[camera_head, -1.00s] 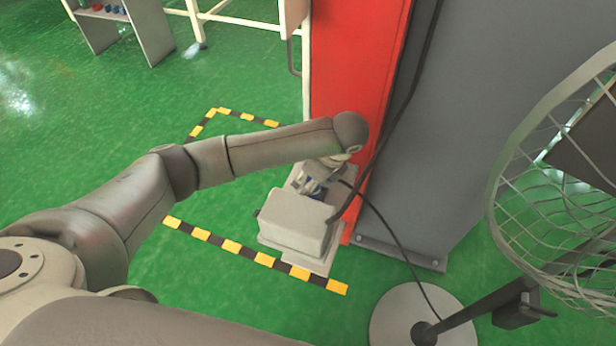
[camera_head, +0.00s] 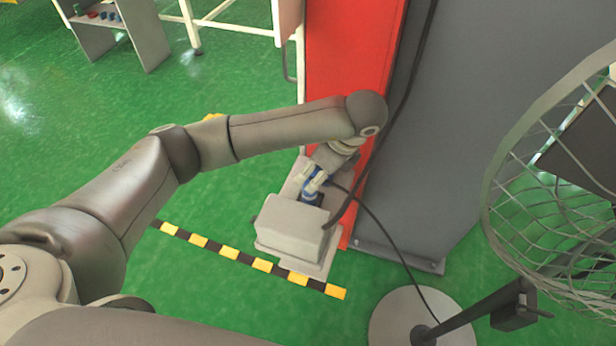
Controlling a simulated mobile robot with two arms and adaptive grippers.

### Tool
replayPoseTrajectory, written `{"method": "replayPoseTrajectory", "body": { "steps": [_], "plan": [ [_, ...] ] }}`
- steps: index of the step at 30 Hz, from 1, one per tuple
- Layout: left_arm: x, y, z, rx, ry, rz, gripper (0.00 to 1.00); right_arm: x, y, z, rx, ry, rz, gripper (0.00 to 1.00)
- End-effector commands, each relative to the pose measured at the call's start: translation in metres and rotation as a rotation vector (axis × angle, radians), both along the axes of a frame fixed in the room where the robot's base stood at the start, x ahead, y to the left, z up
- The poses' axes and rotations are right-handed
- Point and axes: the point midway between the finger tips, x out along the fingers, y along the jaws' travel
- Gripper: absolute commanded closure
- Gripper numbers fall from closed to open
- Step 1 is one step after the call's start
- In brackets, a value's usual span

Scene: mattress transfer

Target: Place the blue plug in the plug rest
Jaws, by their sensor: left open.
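My left arm reaches in from the left, and my left gripper (camera_head: 313,180) points down beside the red column, behind the grey box. It is open. The blue plug (camera_head: 311,197) shows just below the fingertips, close behind the grey box (camera_head: 292,229). Whether the fingers touch the plug is too small to tell. A black cable (camera_head: 372,211) runs near it and on toward the fan base. I cannot pick out the plug rest for certain. My right gripper is not in view.
A red column (camera_head: 345,75) and a grey panel (camera_head: 455,110) stand right behind the box. A caged fan (camera_head: 560,180) on a round base (camera_head: 400,318) is at the right. Yellow-black floor tape (camera_head: 230,252) borders the area; green floor lies open at left.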

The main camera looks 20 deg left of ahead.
Motion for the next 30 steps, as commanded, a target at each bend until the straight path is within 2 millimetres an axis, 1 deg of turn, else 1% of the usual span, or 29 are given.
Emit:
{"method": "replayPoseTrajectory", "body": {
  "steps": [1, 3, 6, 10, 15, 30],
  "plan": [
    [0.001, -0.003, 0.012, 0.001, -0.005, -0.002, 0.46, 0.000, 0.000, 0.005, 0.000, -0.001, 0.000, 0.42],
    [0.000, -0.007, 0.021, 0.001, -0.004, -0.002, 0.46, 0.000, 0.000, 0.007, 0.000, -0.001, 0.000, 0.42],
    [-0.002, -0.011, 0.031, 0.000, -0.003, 0.000, 0.46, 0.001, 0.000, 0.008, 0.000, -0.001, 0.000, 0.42],
    [-0.003, -0.015, 0.039, 0.000, -0.001, 0.000, 0.46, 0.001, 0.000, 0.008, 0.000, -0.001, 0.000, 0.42],
    [-0.004, -0.017, 0.042, 0.000, 0.000, 0.001, 0.46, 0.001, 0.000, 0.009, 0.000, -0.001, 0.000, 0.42],
    [-0.004, -0.017, 0.042, 0.000, 0.001, 0.000, 0.46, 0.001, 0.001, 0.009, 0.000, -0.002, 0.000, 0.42]
  ]
}}
